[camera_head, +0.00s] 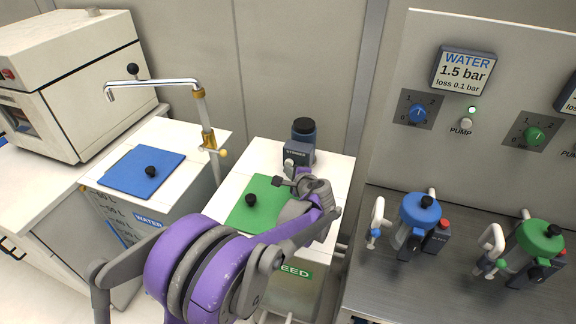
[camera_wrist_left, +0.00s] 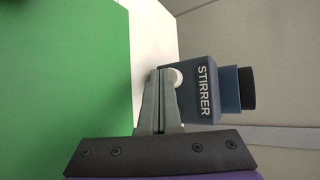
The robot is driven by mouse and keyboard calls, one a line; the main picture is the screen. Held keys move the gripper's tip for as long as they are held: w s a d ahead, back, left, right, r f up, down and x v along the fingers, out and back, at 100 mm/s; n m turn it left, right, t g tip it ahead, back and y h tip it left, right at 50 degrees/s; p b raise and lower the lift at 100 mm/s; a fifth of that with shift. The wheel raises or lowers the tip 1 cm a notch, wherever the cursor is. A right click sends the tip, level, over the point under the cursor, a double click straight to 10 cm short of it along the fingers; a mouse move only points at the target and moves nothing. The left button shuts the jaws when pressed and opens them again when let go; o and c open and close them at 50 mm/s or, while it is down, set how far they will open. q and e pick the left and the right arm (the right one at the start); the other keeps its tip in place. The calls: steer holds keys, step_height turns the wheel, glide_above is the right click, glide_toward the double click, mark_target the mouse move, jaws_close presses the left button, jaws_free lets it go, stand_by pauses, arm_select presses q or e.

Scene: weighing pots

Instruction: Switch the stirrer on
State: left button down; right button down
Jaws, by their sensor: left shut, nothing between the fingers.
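The stirrer (camera_head: 299,150) stands at the back of the white tank with the green lid (camera_head: 262,200). It has a dark motor top and a grey-blue box. In the left wrist view the stirrer (camera_wrist_left: 203,100) shows its STIRRER label and a round white button (camera_wrist_left: 177,77). My left gripper (camera_head: 298,174) is over the tank, just in front of the stirrer. In the wrist view the left gripper's fingers (camera_wrist_left: 161,73) are together and empty, with tips right beside the button. I cannot tell whether they touch it. My right gripper is not in view.
A tank with a blue lid (camera_head: 142,172) and a tap (camera_head: 160,88) stand to the left. A white oven-like box (camera_head: 70,80) is further left. A pump panel (camera_head: 500,90) and pots with blue and green lids (camera_head: 421,210) are on the right.

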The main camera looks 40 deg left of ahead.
arm_select(q)
steer(key=shift+w, duration=0.1)
stand_by(0.3)
steer(key=shift+w+a, duration=0.1)
steer(key=shift+w, duration=0.2)
steer(key=shift+s, duration=0.25)
stand_by(0.5)
steer(key=shift+s+d, duration=0.35)
steer(key=shift+s, duration=0.6)
steer(key=shift+s+d, duration=0.3)
steer(key=shift+s, duration=0.7)
steer(key=shift+s+d, duration=0.35)
steer(key=shift+s, duration=0.6)
